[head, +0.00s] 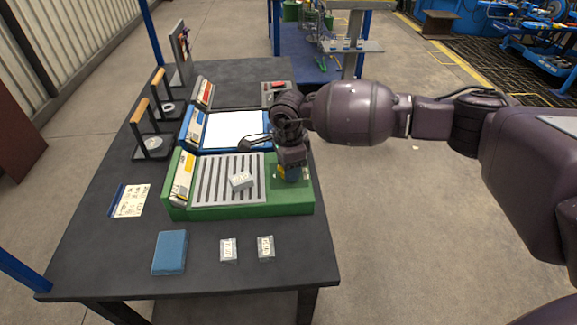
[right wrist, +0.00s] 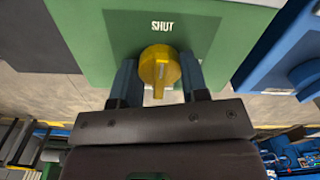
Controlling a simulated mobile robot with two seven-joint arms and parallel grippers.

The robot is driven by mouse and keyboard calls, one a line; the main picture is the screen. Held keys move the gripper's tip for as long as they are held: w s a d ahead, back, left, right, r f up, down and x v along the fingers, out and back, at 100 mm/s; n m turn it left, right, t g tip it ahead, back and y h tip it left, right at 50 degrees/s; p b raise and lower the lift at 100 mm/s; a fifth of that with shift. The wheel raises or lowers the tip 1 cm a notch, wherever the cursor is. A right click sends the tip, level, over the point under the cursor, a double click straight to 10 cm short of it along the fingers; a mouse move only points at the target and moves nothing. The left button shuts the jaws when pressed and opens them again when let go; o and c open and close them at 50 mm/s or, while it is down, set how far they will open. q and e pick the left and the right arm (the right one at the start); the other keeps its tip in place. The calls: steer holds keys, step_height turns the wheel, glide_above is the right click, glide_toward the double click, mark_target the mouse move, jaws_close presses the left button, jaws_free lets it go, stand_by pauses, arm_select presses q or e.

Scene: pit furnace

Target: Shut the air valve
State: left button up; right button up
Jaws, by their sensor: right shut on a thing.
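The air valve is a round yellow knob (right wrist: 159,66) on the green unit (head: 240,211), with the word SHUT (right wrist: 161,27) printed on the green face above it in the right wrist view. The knob's narrow ridge points down in that view, away from the word. My right gripper (right wrist: 160,82) has one finger on each side of the knob and is shut on it. In the head view my right gripper (head: 290,165) reaches down over the right end of the green unit and hides most of the knob. My left gripper is out of view.
Behind stands a blue unit (head: 190,131) with a white panel. A blue block (head: 170,252), two small labelled blocks (head: 228,250) (head: 265,248) and a card (head: 130,201) lie on the dark table (head: 100,262).

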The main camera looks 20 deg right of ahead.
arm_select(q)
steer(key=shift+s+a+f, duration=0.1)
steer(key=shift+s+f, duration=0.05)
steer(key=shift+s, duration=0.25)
arm_select(e)
steer(key=o, duration=0.9)
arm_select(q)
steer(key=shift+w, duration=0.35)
arm_select(e)
steer(key=shift+o, duration=0.2)
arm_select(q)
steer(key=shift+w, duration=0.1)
arm_select(e)
steer(key=shift+r, duration=0.25)
step_height(320, 180, up, 9)
steer(key=shift+r+p, duration=0.15)
steer(key=shift+p, duration=0.85)
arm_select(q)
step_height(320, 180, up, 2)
arm_select(e)
steer(key=shift+r, duration=0.55)
